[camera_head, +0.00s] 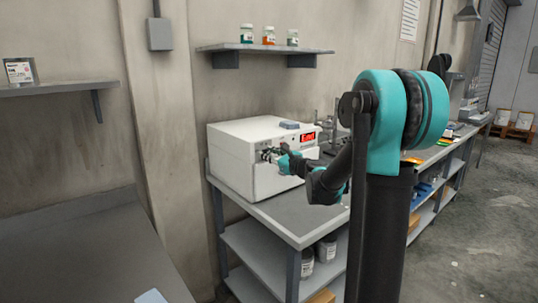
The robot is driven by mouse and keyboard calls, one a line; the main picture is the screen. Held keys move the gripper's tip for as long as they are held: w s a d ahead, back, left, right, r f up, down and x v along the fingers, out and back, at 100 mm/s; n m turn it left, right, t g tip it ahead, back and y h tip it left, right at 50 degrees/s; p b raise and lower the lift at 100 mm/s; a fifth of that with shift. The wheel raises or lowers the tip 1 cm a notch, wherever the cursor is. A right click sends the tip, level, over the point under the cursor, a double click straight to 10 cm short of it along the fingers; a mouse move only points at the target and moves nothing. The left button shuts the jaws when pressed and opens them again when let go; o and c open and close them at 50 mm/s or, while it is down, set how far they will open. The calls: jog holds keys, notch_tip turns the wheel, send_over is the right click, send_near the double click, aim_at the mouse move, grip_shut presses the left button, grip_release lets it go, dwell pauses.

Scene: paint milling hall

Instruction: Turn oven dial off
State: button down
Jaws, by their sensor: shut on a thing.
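The oven (235,160) is a white box on the grey bench, with a lit red display (307,138) high on its front at the right. My gripper (270,155) is at the upper part of the oven's front, left of the display. It is shut on the oven dial, which my fingers and wrist hide from this view. The dial's setting cannot be read.
The oven stands on a grey bench (300,222) with lower shelves holding bottles (327,248). A wall shelf (265,48) with several jars is above. Lab stands are right of the oven. Open floor (495,200) lies at the right.

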jog(key=n, duration=2.6)
jog(key=shift+s+f+n, duration=0.1)
jog(key=shift+f+n, duration=0.2)
jog(key=shift+f, duration=0.05)
jog(key=c, duration=1.2)
grip_release()
jog(key=v, duration=1.2)
